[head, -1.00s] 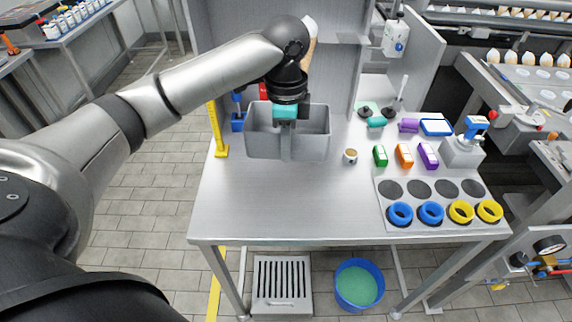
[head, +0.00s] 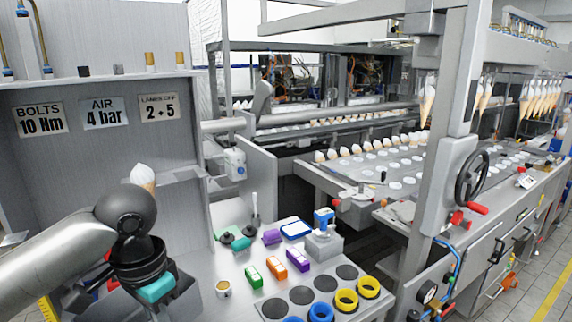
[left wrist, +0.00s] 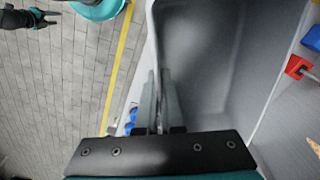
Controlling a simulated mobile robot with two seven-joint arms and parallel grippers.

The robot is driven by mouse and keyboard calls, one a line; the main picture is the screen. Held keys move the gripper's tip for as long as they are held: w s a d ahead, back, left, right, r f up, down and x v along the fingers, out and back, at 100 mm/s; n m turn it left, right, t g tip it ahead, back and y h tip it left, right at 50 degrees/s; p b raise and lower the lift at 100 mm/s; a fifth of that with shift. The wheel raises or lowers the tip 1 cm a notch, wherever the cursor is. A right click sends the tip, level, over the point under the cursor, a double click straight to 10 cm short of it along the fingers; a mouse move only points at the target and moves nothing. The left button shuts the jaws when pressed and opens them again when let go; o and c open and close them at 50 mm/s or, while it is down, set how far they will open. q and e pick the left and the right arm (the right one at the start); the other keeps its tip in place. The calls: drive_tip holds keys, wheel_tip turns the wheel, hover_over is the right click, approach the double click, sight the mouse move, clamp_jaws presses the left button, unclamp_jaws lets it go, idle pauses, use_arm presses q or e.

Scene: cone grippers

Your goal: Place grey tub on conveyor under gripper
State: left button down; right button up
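The grey tub (head: 190,298) is at the lower left of the head view, partly hidden by my left arm and cut off by the frame. In the left wrist view the tub (left wrist: 205,55) is large and looks empty. My left gripper (left wrist: 160,85) is shut on its wall, one finger on each side; it also shows in the head view (head: 158,290). I cannot tell whether the tub touches the table. The conveyor (head: 385,172), with rows of white discs, is right of centre. Cones hang from grippers (head: 428,85) above it. A dark pronged part, probably my right gripper (left wrist: 42,18), is tiny.
A grey side panel (head: 255,190) and a machine post (head: 445,130) stand between bench and conveyor areas.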

use_arm(q)
drive_tip(key=s+d+f+n+b, duration=0.3)
drive_tip(key=s+n, duration=0.1)
drive_tip(key=n, duration=0.2)
drive_tip(key=shift+s+d+f, duration=0.15)
drive_tip(key=shift+s+d, duration=0.05)
drive_tip(key=shift+d, duration=0.2)
